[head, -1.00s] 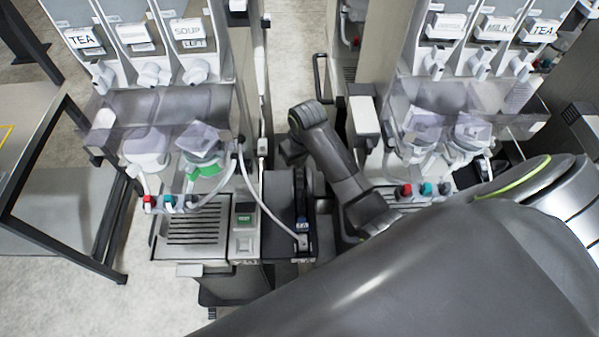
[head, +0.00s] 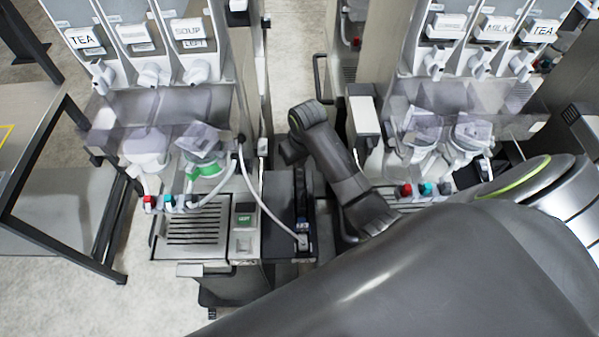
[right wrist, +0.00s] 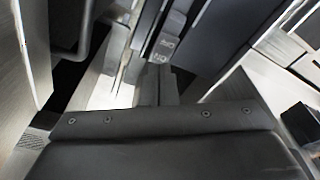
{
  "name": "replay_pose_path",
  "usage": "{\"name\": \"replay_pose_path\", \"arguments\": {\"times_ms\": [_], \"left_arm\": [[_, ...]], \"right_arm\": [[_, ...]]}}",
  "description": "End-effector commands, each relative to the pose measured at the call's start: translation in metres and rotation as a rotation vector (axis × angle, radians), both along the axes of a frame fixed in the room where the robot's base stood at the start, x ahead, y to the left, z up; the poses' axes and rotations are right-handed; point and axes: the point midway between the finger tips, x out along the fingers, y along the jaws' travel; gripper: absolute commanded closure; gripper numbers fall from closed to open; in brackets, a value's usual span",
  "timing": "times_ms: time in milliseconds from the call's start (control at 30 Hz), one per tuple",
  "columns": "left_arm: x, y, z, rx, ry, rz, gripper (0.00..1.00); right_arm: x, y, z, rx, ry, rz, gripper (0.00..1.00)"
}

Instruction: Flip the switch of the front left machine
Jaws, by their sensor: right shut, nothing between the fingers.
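The front left machine (head: 195,240) stands at the left in the head view, with a slatted drip tray and a dark box (head: 278,205) on its right side. The switch strip (head: 302,228), with small pale markings, is on that box's right edge. In the right wrist view, the strip (right wrist: 168,38) shows ON/NO style lettering just beyond the fingers. My right gripper (head: 301,207) reaches down over the box near the strip, its fingers shut and empty (right wrist: 158,88). Whether it touches the switch, and the switch's position, I cannot tell. My left gripper is not in view.
A second machine (head: 450,60) stands to the right, with a narrow gap between. A white hose (head: 255,190) curves beside the switch box. A dark-framed table (head: 60,200) is at the far left. Pale floor (head: 150,290) is clear in front.

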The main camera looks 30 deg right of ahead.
Motion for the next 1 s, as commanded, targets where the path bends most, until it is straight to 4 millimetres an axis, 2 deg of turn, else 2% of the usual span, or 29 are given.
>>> {"name": "replay_pose_path", "arguments": {"times_ms": [1000], "left_arm": [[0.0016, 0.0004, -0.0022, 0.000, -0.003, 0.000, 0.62]], "right_arm": [[0.0000, 0.0001, -0.0057, 0.000, 0.000, 0.000, 1.00]]}}
